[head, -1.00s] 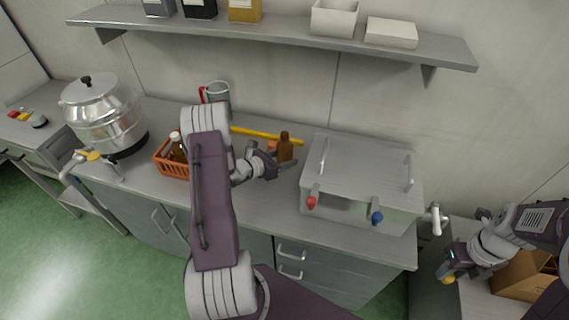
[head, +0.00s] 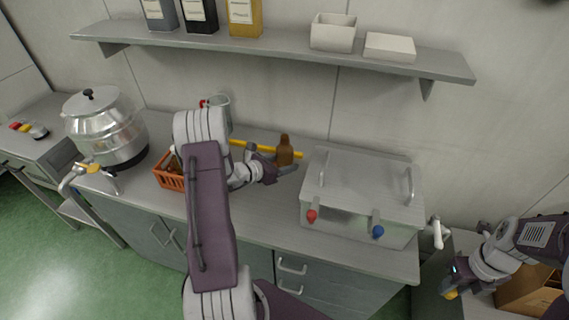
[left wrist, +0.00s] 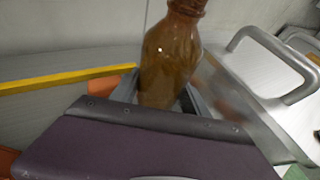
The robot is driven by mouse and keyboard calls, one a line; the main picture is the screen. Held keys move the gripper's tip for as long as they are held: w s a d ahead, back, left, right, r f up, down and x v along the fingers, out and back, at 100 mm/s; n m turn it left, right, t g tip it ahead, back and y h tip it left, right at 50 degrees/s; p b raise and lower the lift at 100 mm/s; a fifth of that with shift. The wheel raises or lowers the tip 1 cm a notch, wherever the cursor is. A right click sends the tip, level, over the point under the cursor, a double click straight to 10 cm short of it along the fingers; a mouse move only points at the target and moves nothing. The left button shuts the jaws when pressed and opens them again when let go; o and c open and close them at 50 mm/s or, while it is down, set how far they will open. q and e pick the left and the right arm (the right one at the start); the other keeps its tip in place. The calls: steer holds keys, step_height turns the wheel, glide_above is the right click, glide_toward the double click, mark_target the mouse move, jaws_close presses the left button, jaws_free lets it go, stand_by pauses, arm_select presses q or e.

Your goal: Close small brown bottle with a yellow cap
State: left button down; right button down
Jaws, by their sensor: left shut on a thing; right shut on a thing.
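The small brown bottle (head: 285,150) stands upright above the counter, left of the steel box; it also shows in the left wrist view (left wrist: 170,58), with its neck cut by the top edge. No cap shows on it in the head view. My left gripper (head: 279,167) is shut around the bottle's lower body. My right gripper (head: 449,292) is low at the far right, shut on a small yellow cap (head: 451,295), which is partly hidden by the fingers. I cannot tell whether the bottle touches the counter.
A steel box (head: 362,190) with handles and red and blue knobs stands right of the bottle. An orange basket (head: 170,181) is on the left, partly behind my left arm. A yellow bar (head: 240,143) lies behind the bottle.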

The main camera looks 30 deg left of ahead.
arm_select(q)
steer(key=c, duration=1.2)
jaws_free()
jaws_close()
